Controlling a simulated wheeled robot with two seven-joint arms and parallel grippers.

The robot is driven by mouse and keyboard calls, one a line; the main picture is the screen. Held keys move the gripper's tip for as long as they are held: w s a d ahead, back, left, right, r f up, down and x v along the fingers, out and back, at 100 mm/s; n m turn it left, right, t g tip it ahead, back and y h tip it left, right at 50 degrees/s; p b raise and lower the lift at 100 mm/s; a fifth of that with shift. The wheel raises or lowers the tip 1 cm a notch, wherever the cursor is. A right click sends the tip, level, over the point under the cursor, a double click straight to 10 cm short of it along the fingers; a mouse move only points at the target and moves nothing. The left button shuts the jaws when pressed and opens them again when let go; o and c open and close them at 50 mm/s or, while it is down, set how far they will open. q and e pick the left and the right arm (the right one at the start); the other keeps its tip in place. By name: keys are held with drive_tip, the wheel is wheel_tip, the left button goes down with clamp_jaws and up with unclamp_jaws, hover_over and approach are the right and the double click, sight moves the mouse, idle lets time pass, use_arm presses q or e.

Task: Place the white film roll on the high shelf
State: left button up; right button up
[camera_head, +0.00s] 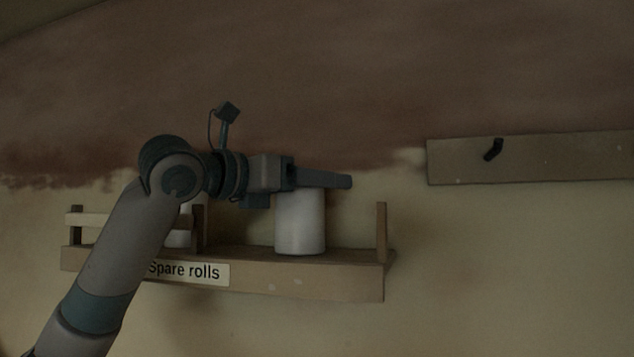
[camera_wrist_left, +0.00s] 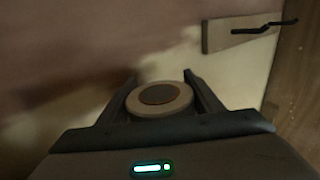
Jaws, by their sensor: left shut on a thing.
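The white film roll (camera_head: 301,222) stands upright at the right part of the wooden shelf (camera_head: 310,279) labelled "Spare rolls". Its base appears to be at the shelf board. My left gripper (camera_head: 325,180) is shut on the roll near its top, reaching in from the left. In the left wrist view the roll (camera_wrist_left: 158,97) shows its round pale end with a brown centre between the two fingers (camera_wrist_left: 163,92). The nearer finger hides part of the roll's top in the head view. My right gripper is in neither view.
Another white object (camera_head: 178,239) stands on the left part of the shelf, mostly hidden by my arm. Upright posts (camera_head: 381,232) bound the shelf. A wall board with a black hook (camera_head: 494,150) is at the upper right. The wall between is clear.

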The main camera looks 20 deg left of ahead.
use_arm(q)
drive_tip(key=o, duration=1.8)
drive_tip(key=shift+f, duration=0.15)
drive_tip(key=shift+o, duration=0.2)
drive_tip(key=b+v, duration=0.6)
drive_tip(key=v, duration=0.6)
